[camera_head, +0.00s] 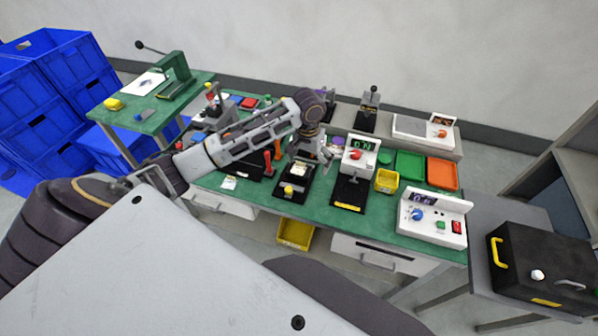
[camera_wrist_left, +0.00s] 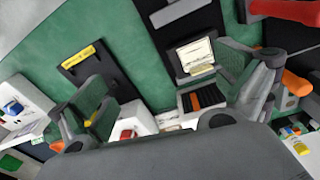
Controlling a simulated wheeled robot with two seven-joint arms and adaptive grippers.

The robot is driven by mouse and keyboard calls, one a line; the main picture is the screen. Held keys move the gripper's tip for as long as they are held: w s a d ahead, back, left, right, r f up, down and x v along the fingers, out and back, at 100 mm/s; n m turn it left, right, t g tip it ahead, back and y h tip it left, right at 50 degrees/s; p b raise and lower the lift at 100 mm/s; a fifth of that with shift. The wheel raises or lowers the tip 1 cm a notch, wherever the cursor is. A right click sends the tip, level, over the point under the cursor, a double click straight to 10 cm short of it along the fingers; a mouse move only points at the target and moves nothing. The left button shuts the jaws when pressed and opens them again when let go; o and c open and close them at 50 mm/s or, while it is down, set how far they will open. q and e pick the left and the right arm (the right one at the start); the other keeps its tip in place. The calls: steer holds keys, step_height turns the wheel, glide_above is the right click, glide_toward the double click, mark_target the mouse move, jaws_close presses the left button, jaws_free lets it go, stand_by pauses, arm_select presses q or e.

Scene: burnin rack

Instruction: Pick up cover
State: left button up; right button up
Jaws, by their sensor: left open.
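No part is clearly recognisable as the cover. The likeliest is a small pale plate with a white label (camera_wrist_left: 195,55) on a black fixture in the left wrist view. A pale labelled piece (camera_head: 299,169) also shows on the black fixture (camera_head: 283,197) in the head view, just below my left gripper (camera_head: 312,152). That gripper is open above the green bench. In the wrist view its two green-padded fingers (camera_wrist_left: 165,95) stand wide apart, with the plate nearer the right finger. Nothing is seen held between them. My right gripper is not in view.
A yellow bin (camera_head: 387,181), green tray (camera_head: 409,165) and orange tray (camera_head: 442,174) lie beyond. A red-handled tool (camera_head: 268,163) stands close on the left.

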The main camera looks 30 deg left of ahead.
arm_select(q)
step_height(320, 180, up, 5)
steer(key=n, duration=0.2)
glide_above(299, 169)
steer(key=shift+s+d+f, duration=0.1)
steer(key=shift+s+d, duration=0.1)
steer(key=shift+s, duration=0.05)
steer(key=shift+f, duration=0.15)
steer(key=shift+f, duration=4.2)
steer(key=shift+f, duration=0.1)
steer(key=shift+w+a+f, duration=0.1)
steer(key=shift+f, duration=1.15)
steer(key=shift+w+a+f, duration=0.1)
steer(key=shift+f, duration=1.15)
